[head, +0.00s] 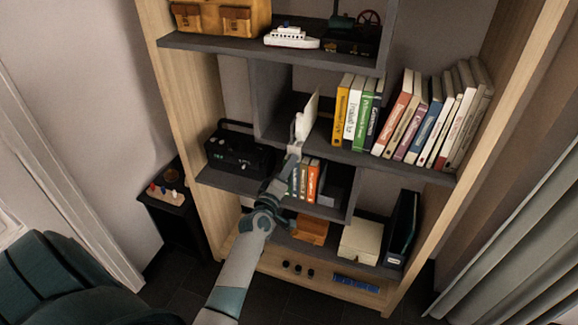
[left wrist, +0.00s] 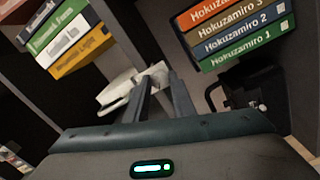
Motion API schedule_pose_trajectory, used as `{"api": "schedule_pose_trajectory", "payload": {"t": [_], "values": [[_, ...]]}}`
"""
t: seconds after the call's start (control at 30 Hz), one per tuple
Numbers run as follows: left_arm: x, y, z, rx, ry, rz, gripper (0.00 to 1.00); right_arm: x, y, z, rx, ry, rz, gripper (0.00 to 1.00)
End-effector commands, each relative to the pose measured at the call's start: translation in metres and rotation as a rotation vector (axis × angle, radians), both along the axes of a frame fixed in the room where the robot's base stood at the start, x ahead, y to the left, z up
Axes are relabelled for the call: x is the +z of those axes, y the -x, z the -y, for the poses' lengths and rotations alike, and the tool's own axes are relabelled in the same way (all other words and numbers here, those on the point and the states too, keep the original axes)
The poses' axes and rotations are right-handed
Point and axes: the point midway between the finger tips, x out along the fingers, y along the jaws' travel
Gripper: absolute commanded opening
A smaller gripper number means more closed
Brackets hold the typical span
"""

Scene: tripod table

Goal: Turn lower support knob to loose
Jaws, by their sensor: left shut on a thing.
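My left arm reaches up from the bottom of the head view to the middle of the bookshelf. My left gripper (head: 295,150) is at the front of the middle shelf, shut on a small white thing (head: 299,127). A pale flat panel (head: 309,116) stands up beside it. In the left wrist view the fingers (left wrist: 161,80) point away from me, with the white thing (left wrist: 118,88) at and left of their tips. Its full shape is partly hidden by the fingers. I cannot make out a support knob or a tripod. My right gripper is not in view.
Upright books (head: 360,112) stand right of the gripper. A black device (head: 233,153) sits to its left and more books (head: 303,180) below. Dark shelf boards (head: 395,165) and a divider (head: 270,97) bound the space. A small black side table (head: 168,197) stands left.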

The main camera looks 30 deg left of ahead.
Motion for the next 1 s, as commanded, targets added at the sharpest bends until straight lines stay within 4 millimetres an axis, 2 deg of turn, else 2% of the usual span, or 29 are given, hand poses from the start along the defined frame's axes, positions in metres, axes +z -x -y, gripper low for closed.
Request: {"api": "schedule_pose_trajectory", "payload": {"t": [0.6,1.0], "values": [[0.002,0.000,0.000,0.002,0.569,0.139,0.01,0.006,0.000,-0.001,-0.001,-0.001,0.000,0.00],[0.002,0.000,0.001,0.001,0.834,0.202,0.01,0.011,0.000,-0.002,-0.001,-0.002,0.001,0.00]]}}
